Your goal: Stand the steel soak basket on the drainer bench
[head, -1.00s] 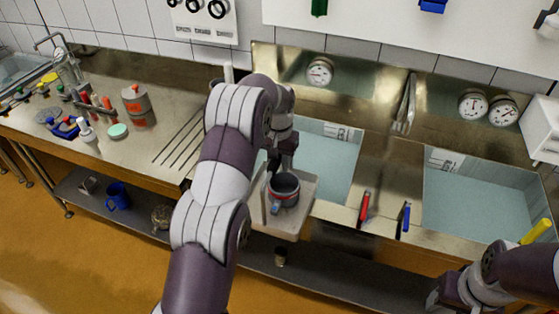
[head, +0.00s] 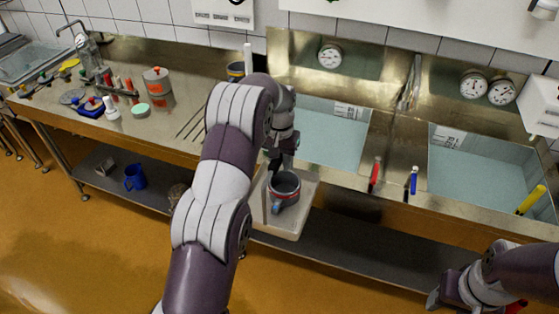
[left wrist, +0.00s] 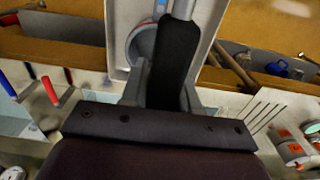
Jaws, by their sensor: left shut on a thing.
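My left gripper (head: 282,158) is shut on a grey steel vessel (head: 285,184), which I take for the soak basket. It is round and open-topped, with a red band and a blue-grey patch on its side. It appears upright over a pale tray (head: 305,213); contact with the tray is unclear. The left wrist view shows its curved wall (left wrist: 137,42) partly hidden behind a dark finger. The drainer bench (head: 190,97), with slanting grooves, is behind and left of my left gripper. My right gripper (head: 438,299) is low at the right, its jaws unclear.
Two water-filled basins (head: 335,135) lie to the right. A blue jug (head: 134,177) is on the lower shelf.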

